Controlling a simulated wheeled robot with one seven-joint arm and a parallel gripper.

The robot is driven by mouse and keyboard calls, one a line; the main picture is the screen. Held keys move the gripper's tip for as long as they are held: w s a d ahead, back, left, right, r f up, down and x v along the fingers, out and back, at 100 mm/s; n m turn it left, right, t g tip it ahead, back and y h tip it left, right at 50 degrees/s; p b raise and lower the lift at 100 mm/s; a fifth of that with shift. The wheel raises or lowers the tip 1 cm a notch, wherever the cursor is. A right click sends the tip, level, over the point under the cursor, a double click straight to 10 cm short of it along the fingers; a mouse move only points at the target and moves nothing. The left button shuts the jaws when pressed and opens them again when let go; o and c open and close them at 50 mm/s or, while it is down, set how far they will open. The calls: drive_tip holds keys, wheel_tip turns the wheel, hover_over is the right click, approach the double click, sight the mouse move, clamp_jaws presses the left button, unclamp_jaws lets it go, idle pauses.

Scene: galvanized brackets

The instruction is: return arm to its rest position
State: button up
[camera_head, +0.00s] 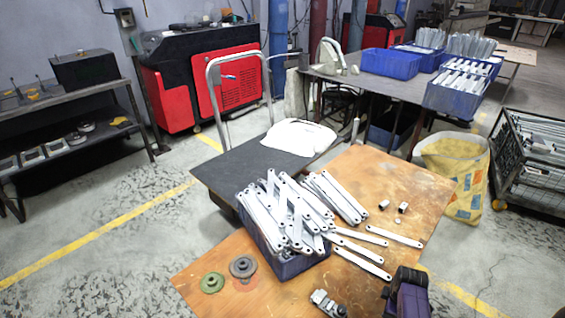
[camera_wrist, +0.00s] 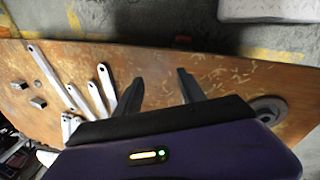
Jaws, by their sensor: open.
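My gripper (camera_wrist: 160,88) shows in the wrist view with its two dark fingers spread apart and nothing between them. The bare wooden tabletop lies beyond the fingertips. In the head view, part of my purple and black arm end (camera_head: 408,295) shows at the bottom right, over the front right of the wooden table (camera_head: 400,170). The fingers are hard to make out there. Galvanized brackets (camera_head: 285,205) are heaped in a blue crate (camera_head: 300,266) on this table. Several loose brackets (camera_head: 360,262) lie to the right of the crate, apart from my gripper.
A green disc (camera_head: 212,283), a grey disc (camera_head: 243,266) and a small metal part (camera_head: 327,303) lie near the table's front. Small metal pieces (camera_head: 403,207) lie at the right. A yellow sack (camera_head: 455,170) and a wire cage (camera_head: 530,160) stand beyond.

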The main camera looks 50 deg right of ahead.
drive_tip(key=w+d+r+m+t+h, duration=0.1)
drive_tip(key=w+d+r+m+h, duration=0.15)
drive_tip(key=d+r, duration=0.25)
drive_tip(key=w+a+r+m+t+h, duration=0.2)
drive_tip(key=w+a+r+t+h, duration=0.4)
drive_tip(key=r, duration=0.5)
drive_tip(key=w+a+r+t+y, duration=0.1)
drive_tip(key=w+a+r+t, duration=0.15)
drive_tip(key=a+r, duration=0.5)
drive_tip(key=w+a+r+t+y, duration=0.25)
drive_tip(key=a+r, duration=0.25)
drive_tip(key=a, duration=0.5)
drive_tip(key=s+a+r+n+t+y, duration=0.1)
drive_tip(key=s+a+r+y, duration=0.2)
drive_tip(key=a, duration=0.8)
drive_tip(key=s+a+r+n+t+y, duration=0.1)
drive_tip(key=s+a+r+y, duration=0.3)
drive_tip(key=s+a+r, duration=0.2)
drive_tip(key=a+r, duration=0.2)
drive_tip(key=a, duration=0.2)
drive_tip(key=shift+s+a+r, duration=0.15)
drive_tip(key=shift+s+a, duration=0.2)
drive_tip(key=shift+a, duration=0.05)
